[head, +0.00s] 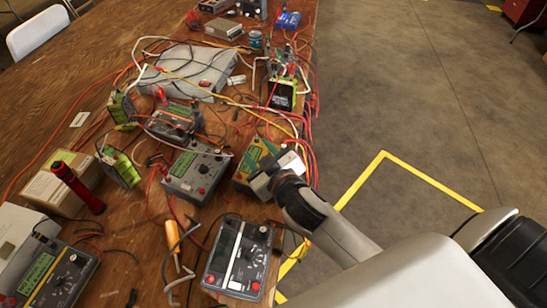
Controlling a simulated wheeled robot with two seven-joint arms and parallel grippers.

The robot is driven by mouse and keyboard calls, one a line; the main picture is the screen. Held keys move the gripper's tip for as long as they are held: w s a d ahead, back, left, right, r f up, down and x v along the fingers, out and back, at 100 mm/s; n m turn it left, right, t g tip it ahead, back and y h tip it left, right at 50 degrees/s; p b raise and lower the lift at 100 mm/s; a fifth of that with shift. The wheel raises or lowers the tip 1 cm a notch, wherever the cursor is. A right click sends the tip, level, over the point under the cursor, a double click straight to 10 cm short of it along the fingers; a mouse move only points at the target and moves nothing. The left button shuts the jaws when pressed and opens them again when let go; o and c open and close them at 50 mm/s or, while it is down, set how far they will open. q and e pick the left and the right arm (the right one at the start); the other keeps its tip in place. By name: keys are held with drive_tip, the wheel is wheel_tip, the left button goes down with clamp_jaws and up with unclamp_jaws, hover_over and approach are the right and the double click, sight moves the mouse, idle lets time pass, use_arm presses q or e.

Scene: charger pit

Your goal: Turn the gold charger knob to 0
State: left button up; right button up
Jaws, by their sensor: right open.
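The gold charger (242,174) sits near the right edge of the wooden table, in the middle of the head view. It has a gold-brown case, a green label and a red terminal. My right gripper (266,163) is over its right part, with the arm coming in from the lower right. The jaws are open. The gripper hides much of the charger's face, so I cannot make out its knob or where it points. I cannot tell whether the fingers touch the charger. My left gripper is not in view.
A grey charger (197,172) stands close on the left, and a black-faced charger (238,257) in front. Loose red, black and yellow cables cross the table around them. The floor (420,90) to the right is clear.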

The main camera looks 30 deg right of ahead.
drive_tip(key=w+a+r+n+g+y, duration=0.2)
drive_tip(key=a+r+n+g+y, duration=0.1)
drive_tip(key=a+r+n+y, duration=1.3)
drive_tip(key=d+f+n+g+h, duration=0.6)
drive_tip(key=d+f+n+g, duration=0.1)
drive_tip(key=f+n+g, duration=0.5)
drive_tip(key=w+d+f+m+h, duration=0.2)
drive_tip(key=d+h, duration=0.6)
drive_tip(key=d, duration=0.9)
drive_tip(key=f, duration=0.4)
drive_tip(key=a+f, duration=0.1)
drive_tip(key=f, duration=0.3)
drive_tip(key=a+f, duration=0.1)
drive_tip(key=f, duration=0.3)
drive_tip(key=shift+w+p, duration=0.3)
